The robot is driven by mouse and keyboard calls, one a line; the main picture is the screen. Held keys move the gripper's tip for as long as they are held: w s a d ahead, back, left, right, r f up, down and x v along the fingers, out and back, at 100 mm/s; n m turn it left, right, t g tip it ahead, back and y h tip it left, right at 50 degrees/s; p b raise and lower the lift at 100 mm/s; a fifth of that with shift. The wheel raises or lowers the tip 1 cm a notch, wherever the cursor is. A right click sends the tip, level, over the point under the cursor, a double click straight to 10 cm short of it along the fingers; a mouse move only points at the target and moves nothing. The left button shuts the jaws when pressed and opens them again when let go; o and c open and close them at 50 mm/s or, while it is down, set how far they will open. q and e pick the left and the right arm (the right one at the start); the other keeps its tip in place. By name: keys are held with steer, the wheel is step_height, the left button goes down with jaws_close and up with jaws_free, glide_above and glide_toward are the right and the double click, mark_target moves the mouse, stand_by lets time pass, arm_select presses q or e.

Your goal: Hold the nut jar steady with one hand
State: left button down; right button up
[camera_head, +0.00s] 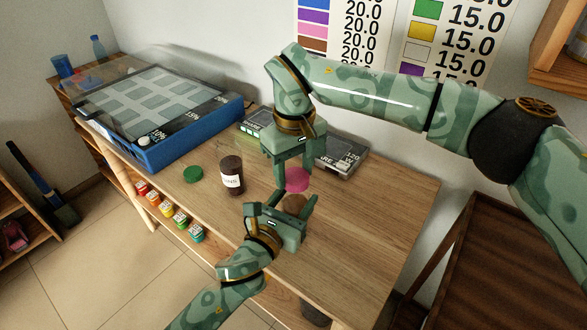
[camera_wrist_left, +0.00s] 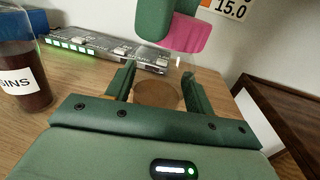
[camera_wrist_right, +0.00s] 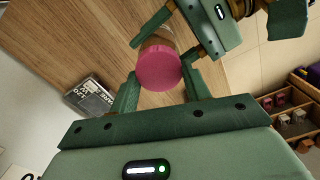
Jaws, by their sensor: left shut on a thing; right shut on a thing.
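The nut jar (camera_head: 294,204) is clear with brown contents and stands at the front of the wooden tabletop. My left gripper (camera_head: 281,206) is shut around it from the front; the jar body (camera_wrist_left: 158,94) also shows between its fingers in the left wrist view. A pink lid (camera_head: 297,180) is at the jar's top, and my right gripper (camera_head: 295,177) is shut on it from above. The lid (camera_wrist_right: 158,68) faces the right wrist camera. I cannot tell whether the lid rests on the jar or is just above it. The fingers hide part of the jar.
A dark jar (camera_head: 231,178) with a white label stands to the left, and a green lid (camera_head: 193,174) lies beside it. A blue-sided case (camera_head: 190,134) with a clear cover is at the back left. A grey device (camera_head: 341,157) lies by the wall. The tabletop's right part is clear.

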steer(key=o, duration=0.9)
steer(key=shift+o, duration=0.2)
steer(key=shift+r, duration=2.3)
steer(key=shift+c, duration=0.3)
